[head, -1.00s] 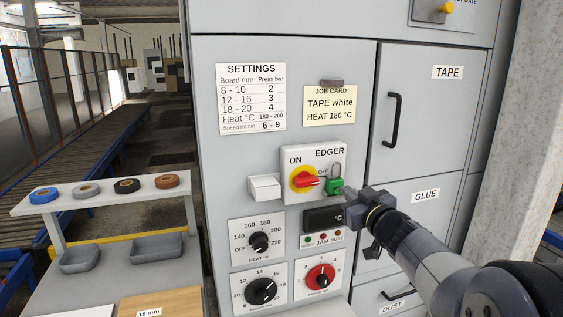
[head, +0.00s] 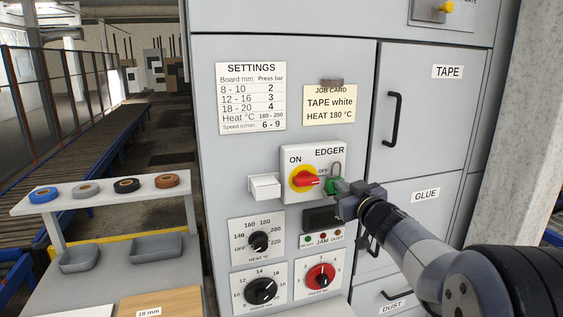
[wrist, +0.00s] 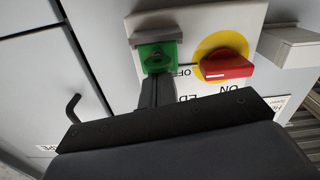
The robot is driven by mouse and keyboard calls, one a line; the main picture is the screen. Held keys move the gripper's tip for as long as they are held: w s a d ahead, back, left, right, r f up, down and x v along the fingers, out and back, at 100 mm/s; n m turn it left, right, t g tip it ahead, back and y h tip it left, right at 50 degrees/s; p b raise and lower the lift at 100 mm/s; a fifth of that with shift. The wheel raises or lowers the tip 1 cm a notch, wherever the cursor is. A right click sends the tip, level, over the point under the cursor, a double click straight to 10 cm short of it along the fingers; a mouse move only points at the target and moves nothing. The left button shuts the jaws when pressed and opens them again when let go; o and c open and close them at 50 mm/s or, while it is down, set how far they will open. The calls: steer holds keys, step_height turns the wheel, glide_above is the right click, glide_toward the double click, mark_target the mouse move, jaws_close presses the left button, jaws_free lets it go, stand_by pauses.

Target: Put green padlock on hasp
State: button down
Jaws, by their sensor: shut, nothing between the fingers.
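The green padlock (head: 332,186) is upright on the right part of the EDGER switch panel (head: 296,161), with its grey shackle upward, beside the red switch handle (head: 308,181). In the wrist view the padlock (wrist: 158,56) sits against a grey bar (wrist: 155,37), and the red handle (wrist: 226,66) is to its right. I cannot tell whether the shackle passes through the hasp. My gripper (head: 344,188) is shut and empty, its fingertips at the padlock's face and hiding part of it. In the wrist view the shut fingers (wrist: 157,80) end at the padlock's edge; contact is unclear.
A white box (head: 264,187) juts out left of the panel. A dark display (head: 321,217), a heat knob (head: 258,241) and two lower dials lie below. The TAPE door handle (head: 392,118) sticks out at right. A shelf with tape rolls (head: 127,185) stands at left.

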steer(key=v, duration=1.3)
steer(key=shift+s, duration=0.2)
stand_by(0.3)
steer(key=shift+x, duration=6.75)
steer(key=shift+d, duration=0.1)
